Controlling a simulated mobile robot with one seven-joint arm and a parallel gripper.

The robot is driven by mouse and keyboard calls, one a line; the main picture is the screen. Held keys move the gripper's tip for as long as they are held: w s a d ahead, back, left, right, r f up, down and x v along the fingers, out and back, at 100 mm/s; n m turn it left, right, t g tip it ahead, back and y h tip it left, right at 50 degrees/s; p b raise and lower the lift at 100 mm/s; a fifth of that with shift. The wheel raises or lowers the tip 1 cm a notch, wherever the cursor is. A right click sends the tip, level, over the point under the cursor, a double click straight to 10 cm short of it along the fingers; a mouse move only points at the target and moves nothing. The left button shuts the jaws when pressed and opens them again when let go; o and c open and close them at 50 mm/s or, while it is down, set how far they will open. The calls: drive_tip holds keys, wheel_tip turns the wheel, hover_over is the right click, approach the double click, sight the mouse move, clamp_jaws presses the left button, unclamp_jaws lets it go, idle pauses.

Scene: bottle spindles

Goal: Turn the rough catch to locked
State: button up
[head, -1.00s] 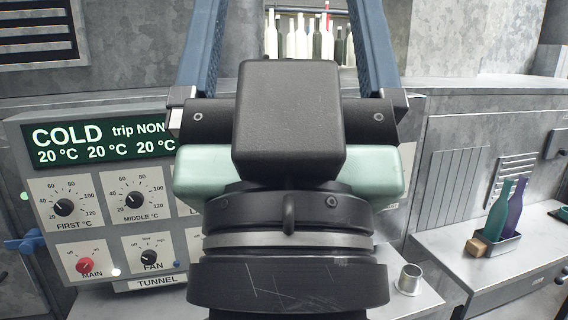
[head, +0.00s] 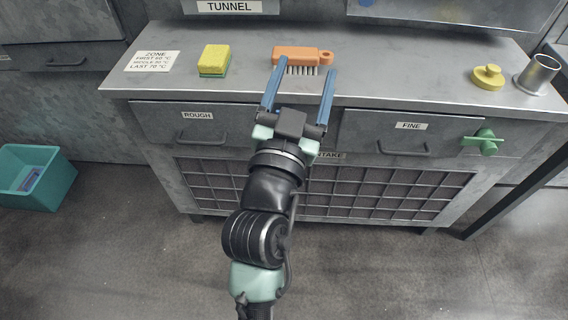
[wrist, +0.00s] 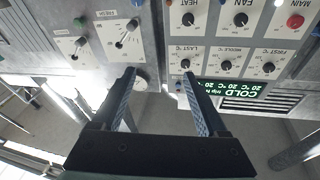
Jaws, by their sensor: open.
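The drawer labelled ROUGH (head: 160,122) is at the left of the bench front in the head view, with a dark bar handle. I see no catch on it; its right end is hidden behind my gripper (head: 300,85). My gripper is open and empty, its two blue fingers apart and pointing at the bench top. The fingers also show in the wrist view (wrist: 158,98), with nothing between them. The drawer labelled FINE (head: 360,128) on the right has a green catch (head: 484,142) at its right end.
An orange brush (head: 302,54) lies just beyond my fingertips. A yellow sponge (head: 213,60), a zone card (head: 153,61), a yellow knobbed disc (head: 488,77) and a metal cup (head: 538,74) stand on the bench. A green bin (head: 38,180) is at the left; floor in front is clear.

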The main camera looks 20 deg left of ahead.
drive_tip(key=s+a+f+n+g+y+b, duration=0.15)
drive_tip(key=f+b, duration=0.25)
drive_tip(key=f, duration=0.9)
drive_tip(key=s+a+f+g+y+b, duration=0.1)
drive_tip(key=s+a+f+g+b, duration=0.2)
drive_tip(key=f, duration=0.9)
drive_tip(key=w+a+t+b, duration=0.1)
drive_tip(key=w+a, duration=0.1)
drive_tip(key=w, duration=1)
drive_tip(key=shift+w+a+f+b, duration=0.2)
drive_tip(key=shift+w+b, duration=0.1)
drive_tip(key=shift+w, duration=0.05)
drive_tip(key=shift+t+h, duration=0.25)
clamp_jaws()
